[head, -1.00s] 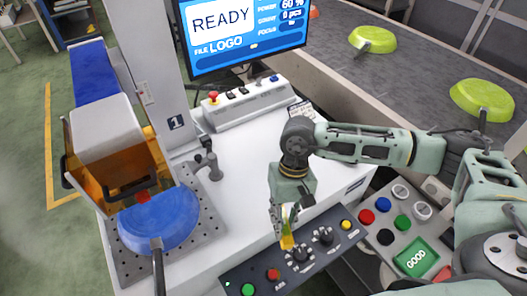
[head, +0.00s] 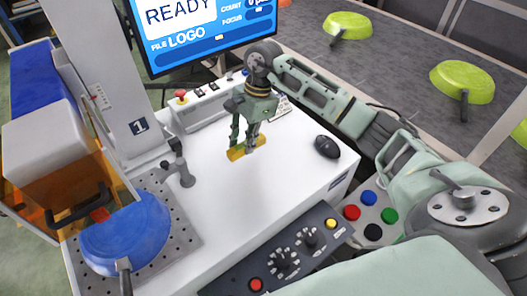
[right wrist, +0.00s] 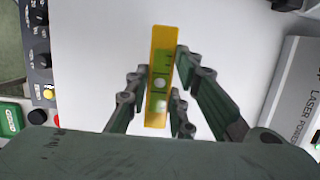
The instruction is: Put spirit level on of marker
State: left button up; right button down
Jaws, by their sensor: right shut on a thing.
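The spirit level (head: 241,151) is a yellow bar with green vial windows. My right gripper (head: 246,141) is shut on it, over the white top (head: 235,192) of the laser marker station. In the right wrist view the spirit level (right wrist: 160,76) stands lengthwise between the fingers of my right gripper (right wrist: 160,97). I cannot tell whether it touches the white surface. The blue pan (head: 126,232) rests on the marker's perforated plate at the left. My left gripper is not in view.
A control box (head: 205,102) with a red button stands behind the gripper, below the READY monitor (head: 205,35). A black mouse (head: 327,147) lies to the right. A knob panel (head: 285,252) edges the front. Green pans (head: 462,82) sit on the conveyor. White surface around the level is clear.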

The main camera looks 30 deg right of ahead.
jog(key=d+f, duration=0.1)
jog(key=s+d, duration=0.1)
jog(key=d+f, duration=0.1)
jog(key=d, duration=0.1)
jog(key=shift+s+d+f+p, duration=0.1)
jog(key=shift+s+f+p, duration=0.2)
jog(key=shift+p, duration=0.1)
jog(key=shift+d+f, duration=0.15)
jog(key=x, duration=0.1)
jog(key=d+p+x, duration=0.1)
jog(key=x, duration=0.1)
jog(key=shift+a+f, duration=0.2)
jog(key=shift+f, duration=0.5)
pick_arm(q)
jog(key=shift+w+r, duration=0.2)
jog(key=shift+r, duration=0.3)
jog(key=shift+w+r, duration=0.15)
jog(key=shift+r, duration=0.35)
pick_arm(e)
jog(key=c, duration=1.5)
grip_release()
jog(key=shift+c, duration=0.2)
